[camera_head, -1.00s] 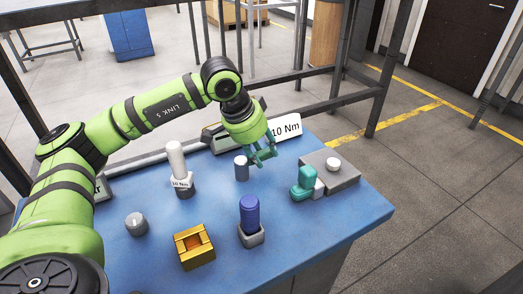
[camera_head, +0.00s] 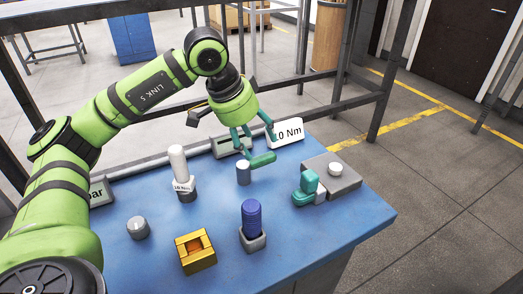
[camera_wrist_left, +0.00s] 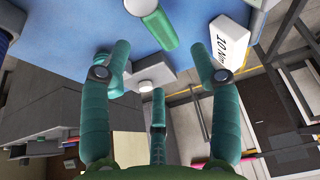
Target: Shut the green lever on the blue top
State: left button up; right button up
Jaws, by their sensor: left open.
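The green lever (camera_head: 263,159) is a rounded teal bar that reaches out to the right from a short grey post (camera_head: 243,174) on the blue top (camera_head: 325,225). In the left wrist view the lever (camera_wrist_left: 157,25) shows at the top edge, beside the post's pale cap (camera_wrist_left: 140,6). My left gripper (camera_head: 255,141) has teal fingers, spread open and empty. In the head view it is just above and behind the lever; I cannot tell whether a finger touches it. My right gripper is not in view.
A teal upright piece (camera_head: 307,184) stands at a grey block (camera_head: 338,178) to the right. A "10 Nm" sign (camera_head: 288,132) is behind. A blue cylinder (camera_head: 251,215), a yellow block (camera_head: 196,253), a grey knob (camera_head: 137,228) and a white-topped post (camera_head: 178,160) stand nearer or left.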

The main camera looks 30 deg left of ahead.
pick_arm(q)
jog(key=v, duration=0.5)
jog(key=shift+s+r, duration=0.1)
jog(key=shift+r, duration=0.05)
